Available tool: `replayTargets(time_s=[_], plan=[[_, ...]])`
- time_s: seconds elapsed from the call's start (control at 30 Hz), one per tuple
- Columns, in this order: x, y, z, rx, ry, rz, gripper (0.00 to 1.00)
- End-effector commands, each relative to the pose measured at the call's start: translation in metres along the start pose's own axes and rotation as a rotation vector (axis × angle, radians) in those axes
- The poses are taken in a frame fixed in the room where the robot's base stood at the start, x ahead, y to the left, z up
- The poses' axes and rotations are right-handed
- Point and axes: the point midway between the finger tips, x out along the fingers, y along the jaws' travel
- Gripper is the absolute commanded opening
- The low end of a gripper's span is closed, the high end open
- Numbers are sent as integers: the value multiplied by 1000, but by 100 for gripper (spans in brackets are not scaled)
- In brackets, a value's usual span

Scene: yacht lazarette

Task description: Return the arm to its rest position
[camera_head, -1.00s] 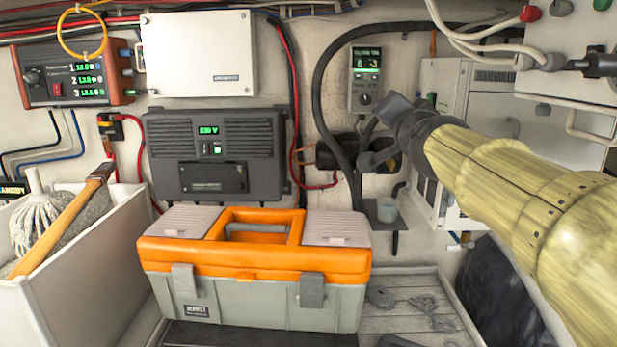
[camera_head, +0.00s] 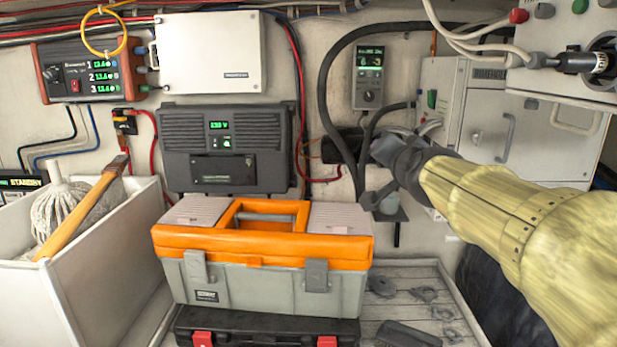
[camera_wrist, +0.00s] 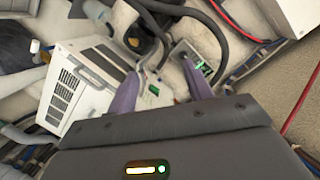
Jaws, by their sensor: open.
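My gripper (camera_head: 376,174) is dark grey and sits at the end of my yellow-sleeved arm (camera_head: 500,215), which reaches in from the right. It appears in front of the back wall, right of the grey charger unit. In the wrist view, the two purple-grey fingers of my gripper (camera_wrist: 162,88) stand apart with nothing between them. Beyond them are a white vented cabinet (camera_wrist: 82,88) and a small green-lit control panel (camera_wrist: 192,62). That panel (camera_head: 368,75) is above my gripper in the head view.
An orange and grey toolbox (camera_head: 262,250) sits on a black case (camera_head: 265,328) with red latches. A white bin (camera_head: 60,290) with a mop and a wooden-handled tool stands left. Dark hoses (camera_head: 322,105) hang close behind. Loose tools lie on the slatted floor.

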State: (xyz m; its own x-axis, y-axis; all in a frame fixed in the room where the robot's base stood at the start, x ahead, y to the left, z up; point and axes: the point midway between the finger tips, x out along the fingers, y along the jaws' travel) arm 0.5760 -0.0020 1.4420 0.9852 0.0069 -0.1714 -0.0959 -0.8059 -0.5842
Motion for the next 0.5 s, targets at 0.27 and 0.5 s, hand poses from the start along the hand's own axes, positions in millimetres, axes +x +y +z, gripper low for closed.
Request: replayTargets(time_s=[0.27, 0.5], plan=[[6, 53, 80, -117, -199, 102, 51], [-21, 126, 200, -289, -526, 219, 51]])
